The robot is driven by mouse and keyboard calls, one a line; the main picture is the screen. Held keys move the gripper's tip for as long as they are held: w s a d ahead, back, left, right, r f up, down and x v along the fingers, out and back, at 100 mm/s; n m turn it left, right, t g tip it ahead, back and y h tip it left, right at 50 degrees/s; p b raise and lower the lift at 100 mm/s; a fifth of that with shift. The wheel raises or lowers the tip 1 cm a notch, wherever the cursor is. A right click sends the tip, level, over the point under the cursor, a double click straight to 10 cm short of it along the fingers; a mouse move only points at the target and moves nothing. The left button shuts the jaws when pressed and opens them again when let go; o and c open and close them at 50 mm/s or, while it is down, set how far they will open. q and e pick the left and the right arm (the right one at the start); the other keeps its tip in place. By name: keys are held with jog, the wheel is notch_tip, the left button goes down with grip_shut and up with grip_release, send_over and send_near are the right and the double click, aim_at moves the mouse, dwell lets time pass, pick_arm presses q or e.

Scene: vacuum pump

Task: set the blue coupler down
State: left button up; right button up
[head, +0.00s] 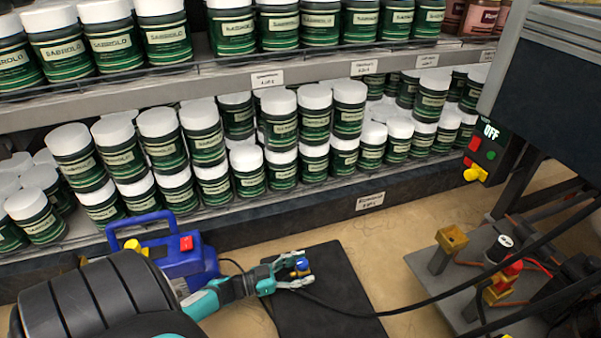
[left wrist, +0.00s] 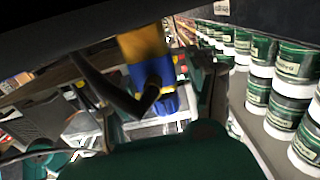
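The blue coupler (head: 301,264), with a yellow part, is between the fingers of my left gripper (head: 294,271), over the black mat (head: 345,285). In the left wrist view the coupler (left wrist: 148,74) shows large, yellow above and blue below, with a dark hose in front of it. My left gripper appears shut on it. I cannot tell whether the coupler touches the mat. My right gripper is not in view.
A blue machine with a handle (head: 186,262) stands left of the mat. A metal plate with posts and valves (head: 470,290) is at the right, with a black hose running toward it. Shelves of green jars (head: 250,172) stand behind. Bare floor lies around the mat.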

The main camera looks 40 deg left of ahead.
pick_arm(q)
jog(key=shift+r, duration=0.15)
jog(key=shift+s+a+r+p, duration=0.25)
jog(key=shift+s+r+p, duration=0.25)
jog(key=shift+p, duration=0.35)
jog(key=p+v, duration=0.2)
jog(key=v, duration=0.3)
jog(key=shift+s+a, duration=0.15)
jog(key=shift+s, duration=0.1)
jog(key=shift+s+a, duration=0.15)
jog(key=shift+s, duration=0.25)
dwell(1.3)
